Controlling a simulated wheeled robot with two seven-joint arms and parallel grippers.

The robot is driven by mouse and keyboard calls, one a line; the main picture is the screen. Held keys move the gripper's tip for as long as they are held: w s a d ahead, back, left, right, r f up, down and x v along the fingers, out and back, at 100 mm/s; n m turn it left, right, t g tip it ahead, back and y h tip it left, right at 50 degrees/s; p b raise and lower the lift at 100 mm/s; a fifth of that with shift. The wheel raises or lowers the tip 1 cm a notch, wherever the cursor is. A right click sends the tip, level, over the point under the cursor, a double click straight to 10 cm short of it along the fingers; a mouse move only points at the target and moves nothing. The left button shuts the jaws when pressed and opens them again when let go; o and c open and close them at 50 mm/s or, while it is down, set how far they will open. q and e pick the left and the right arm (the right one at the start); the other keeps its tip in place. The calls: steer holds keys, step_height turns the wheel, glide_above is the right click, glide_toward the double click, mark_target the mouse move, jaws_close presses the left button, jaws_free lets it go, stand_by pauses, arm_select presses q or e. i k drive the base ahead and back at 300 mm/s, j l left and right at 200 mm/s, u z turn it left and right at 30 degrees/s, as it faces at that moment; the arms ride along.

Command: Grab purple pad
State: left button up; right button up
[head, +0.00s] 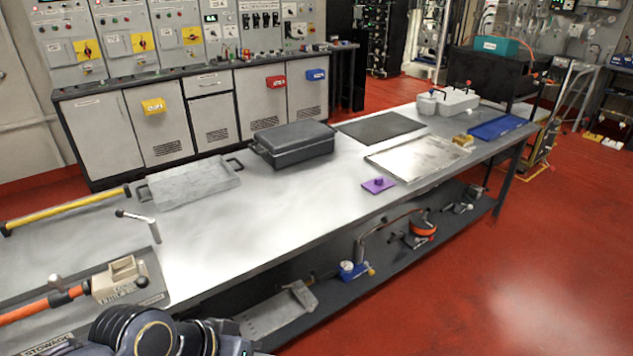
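The purple pad (378,185) is a small flat square with a little raised knob on top. It lies on the bare metal workbench (270,225), close to the bench's front edge and beside a flat metal plate. Nothing touches it or covers it. Neither gripper can be made out in the head view. Only dark, rounded parts of my own body show at the bottom left, well away from the pad.
A flat metal plate (418,158), dark mat (381,128), black case (292,143) and grey tray (190,184) sit on the bench. A blue tray (497,128) is at its far end. Tools lie on the lower shelf. Red floor (530,270) is clear at right.

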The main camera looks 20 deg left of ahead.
mark_target(378, 184)
steer(key=u, duration=0.7)
steer(key=i+l+u, duration=0.2)
steer(key=u, duration=0.2)
steer(key=i+l+u, duration=0.15)
steer(key=u, duration=0.25)
steer(key=i+l+u, duration=0.1)
steer(key=l+u, duration=0.3)
steer(key=i+l+u, duration=0.1)
steer(key=l, duration=0.5)
steer(key=i+l+u, duration=0.1)
steer(key=l, duration=0.5)
steer(key=i+l+u, duration=0.1)
steer(key=l, duration=0.55)
steer(key=i+l+u, duration=0.1)
steer(key=l, duration=0.55)
steer(key=i+j, duration=0.05)
steer(key=i, duration=0.05)
